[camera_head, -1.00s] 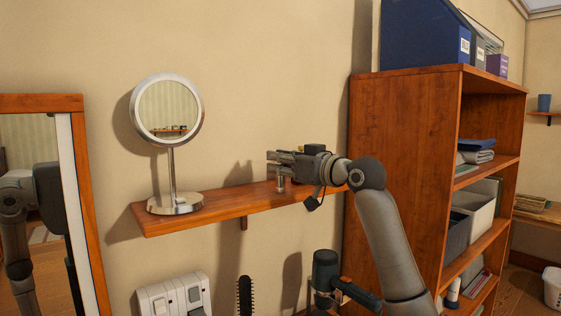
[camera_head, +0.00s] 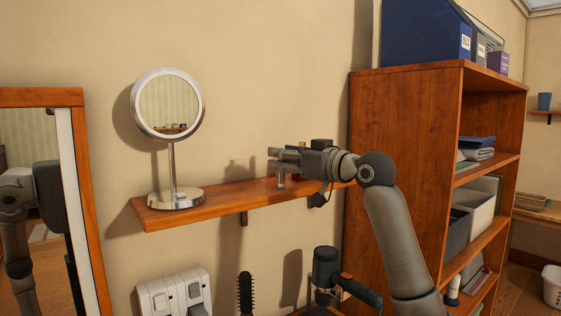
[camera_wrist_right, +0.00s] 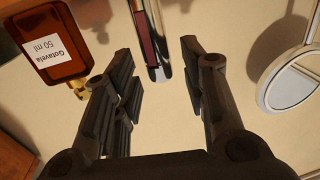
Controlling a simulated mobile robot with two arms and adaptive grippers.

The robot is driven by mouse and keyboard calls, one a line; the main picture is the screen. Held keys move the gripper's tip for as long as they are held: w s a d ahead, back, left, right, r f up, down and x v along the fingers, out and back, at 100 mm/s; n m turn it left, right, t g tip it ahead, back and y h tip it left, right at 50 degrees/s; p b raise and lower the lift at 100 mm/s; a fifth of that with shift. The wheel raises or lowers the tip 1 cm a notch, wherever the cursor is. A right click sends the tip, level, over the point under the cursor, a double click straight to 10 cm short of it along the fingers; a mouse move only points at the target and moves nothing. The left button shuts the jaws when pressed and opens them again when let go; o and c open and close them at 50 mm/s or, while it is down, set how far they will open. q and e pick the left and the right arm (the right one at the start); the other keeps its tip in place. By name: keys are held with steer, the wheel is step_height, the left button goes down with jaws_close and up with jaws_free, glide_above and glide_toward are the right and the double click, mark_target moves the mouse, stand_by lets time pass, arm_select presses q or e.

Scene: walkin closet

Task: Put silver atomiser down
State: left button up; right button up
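The silver atomiser (camera_head: 281,182) is a small shiny cylinder on the wooden wall shelf (camera_head: 225,202), just below the fingers of my right gripper (camera_head: 273,160). In the right wrist view the atomiser (camera_wrist_right: 159,45) shows a dark red strip and lies between and beyond the fingertips of the right gripper (camera_wrist_right: 158,62). The fingers are spread, with a visible gap on each side of the atomiser. Its far end is cut off by the picture edge. My left gripper is not in view.
An amber bottle (camera_wrist_right: 50,42) with a white label is close beside the atomiser. A round mirror (camera_head: 174,198) stands on the shelf's left end. A tall wooden bookcase (camera_head: 405,170) is on the right. Shelf between mirror and gripper is clear.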

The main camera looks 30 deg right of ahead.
steer(key=b+v, duration=0.3)
steer(key=v, duration=0.7)
steer(key=shift+s, duration=0.2)
steer(key=shift+d, duration=0.1)
